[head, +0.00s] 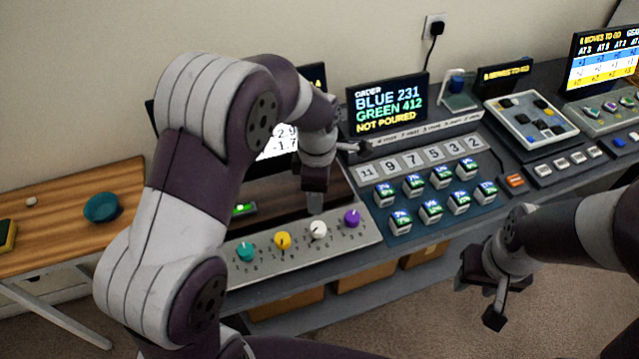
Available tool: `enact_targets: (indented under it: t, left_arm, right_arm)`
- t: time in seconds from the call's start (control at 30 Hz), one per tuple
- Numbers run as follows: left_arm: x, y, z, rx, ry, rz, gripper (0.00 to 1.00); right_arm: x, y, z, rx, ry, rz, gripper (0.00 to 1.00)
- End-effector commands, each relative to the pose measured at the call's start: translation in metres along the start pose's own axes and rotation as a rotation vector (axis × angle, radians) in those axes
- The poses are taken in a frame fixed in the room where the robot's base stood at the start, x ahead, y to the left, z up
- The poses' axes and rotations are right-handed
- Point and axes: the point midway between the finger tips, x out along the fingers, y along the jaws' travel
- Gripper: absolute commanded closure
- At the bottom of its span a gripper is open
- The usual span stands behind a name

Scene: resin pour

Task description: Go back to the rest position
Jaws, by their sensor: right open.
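My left arm reaches in from the left and bends down over the bench. My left gripper (316,203) points down just above or behind the white knob (318,230) on the grey knob panel (345,246). I cannot tell whether it touches anything or how its fingers stand. My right gripper (478,302) hangs at the lower right, in front of the bench and over the carpet. Its fingers are apart and nothing shows between them.
The panel also has teal (246,251), yellow (283,240) and purple (352,218) knobs. Several small cubes stand on a blue mat (404,226). An order screen (388,104) reads "NOT POURED". A wooden table (60,222) holds a teal bowl (101,208). Carpet in front is clear.

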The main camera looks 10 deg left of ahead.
Motion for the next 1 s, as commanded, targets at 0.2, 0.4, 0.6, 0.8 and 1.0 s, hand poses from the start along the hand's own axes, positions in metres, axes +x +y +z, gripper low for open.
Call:
enact_targets:
  t: [0.2, 0.4, 0.6, 0.8, 1.0]
  left_arm:
    - [0.0, 0.0, 0.0, 0.003, 0.0, 0.0, 0.35]
    - [0.009, -0.006, -0.002, 0.442, -0.001, 0.014, 0.35]
    - [0.004, -0.066, -0.03, 1.345, 0.016, 0.04, 0.35]
    - [-0.011, -0.13, -0.064, 1.766, 0.061, 0.077, 0.35]
    - [-0.022, -0.134, -0.073, 1.726, 0.086, 0.104, 0.35]
  right_arm:
    - [0.0, 0.0, 0.0, 0.0, 0.0, 0.0, 0.57]
    - [0.0, 0.0, 0.0, 0.0, 0.0, 0.0, 0.57]
    - [0.0, 0.0, 0.0, 0.0, 0.0, 0.0, 0.57]
    - [0.0, 0.0, 0.0, 0.0, 0.0, 0.0, 0.57]
    - [0.0, 0.0, 0.0, 0.0, 0.0, 0.0, 0.57]
